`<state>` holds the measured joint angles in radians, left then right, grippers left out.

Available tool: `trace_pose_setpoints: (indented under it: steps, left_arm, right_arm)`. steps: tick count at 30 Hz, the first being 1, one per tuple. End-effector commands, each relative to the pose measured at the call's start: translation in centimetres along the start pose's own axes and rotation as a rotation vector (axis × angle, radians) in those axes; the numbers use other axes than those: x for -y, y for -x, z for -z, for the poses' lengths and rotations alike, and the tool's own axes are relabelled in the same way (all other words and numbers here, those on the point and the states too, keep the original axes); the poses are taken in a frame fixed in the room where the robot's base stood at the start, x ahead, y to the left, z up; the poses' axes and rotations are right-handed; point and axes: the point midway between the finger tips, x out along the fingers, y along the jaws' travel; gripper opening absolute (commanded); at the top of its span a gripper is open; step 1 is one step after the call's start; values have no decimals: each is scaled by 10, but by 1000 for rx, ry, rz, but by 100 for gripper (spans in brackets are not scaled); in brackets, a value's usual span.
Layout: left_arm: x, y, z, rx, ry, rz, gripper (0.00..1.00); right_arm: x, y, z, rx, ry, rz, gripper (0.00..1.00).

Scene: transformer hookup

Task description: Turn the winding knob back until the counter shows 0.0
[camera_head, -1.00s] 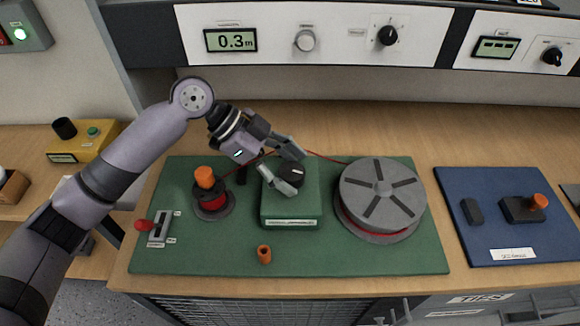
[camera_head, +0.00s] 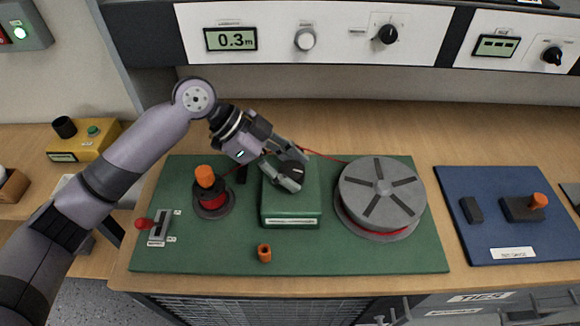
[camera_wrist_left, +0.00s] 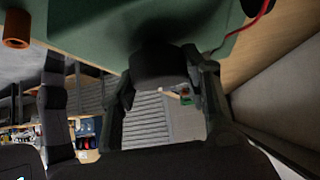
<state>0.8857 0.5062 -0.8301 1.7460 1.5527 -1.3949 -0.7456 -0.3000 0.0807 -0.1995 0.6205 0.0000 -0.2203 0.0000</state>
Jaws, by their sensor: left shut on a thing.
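The counter (camera_head: 231,40) on the panel reads 0.3 m. The black winding knob (camera_head: 291,172) sits on top of the green box (camera_head: 291,211) on the green mat. My left gripper (camera_head: 290,170) is shut on the knob, one finger on each side of it. In the left wrist view the dark knob (camera_wrist_left: 158,65) lies between the two fingers (camera_wrist_left: 160,90). My right gripper is in neither view.
A small spool with an orange top (camera_head: 205,178) stands left of the box, and a large grey reel (camera_head: 382,194) stands right. A red wire (camera_head: 325,156) runs behind the box. A red-handled lever (camera_head: 158,228) and an orange piece (camera_head: 264,253) are on the mat.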

Motion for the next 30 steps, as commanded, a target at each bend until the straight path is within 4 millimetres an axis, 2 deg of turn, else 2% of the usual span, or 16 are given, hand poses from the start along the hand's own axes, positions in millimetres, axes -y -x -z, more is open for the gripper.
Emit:
trace_pose_setpoints:
  steps: [8,14,20,30]
  left_arm:
    - [0,1,0,1,10,8,16]
    - [-2,2,2,0,60,56,16]
    - [-3,4,4,0,161,156,16]
    - [-4,5,7,0,386,380,16]
  right_arm:
    - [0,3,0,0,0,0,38]
    - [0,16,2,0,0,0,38]
    - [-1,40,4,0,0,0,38]
    - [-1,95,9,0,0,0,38]
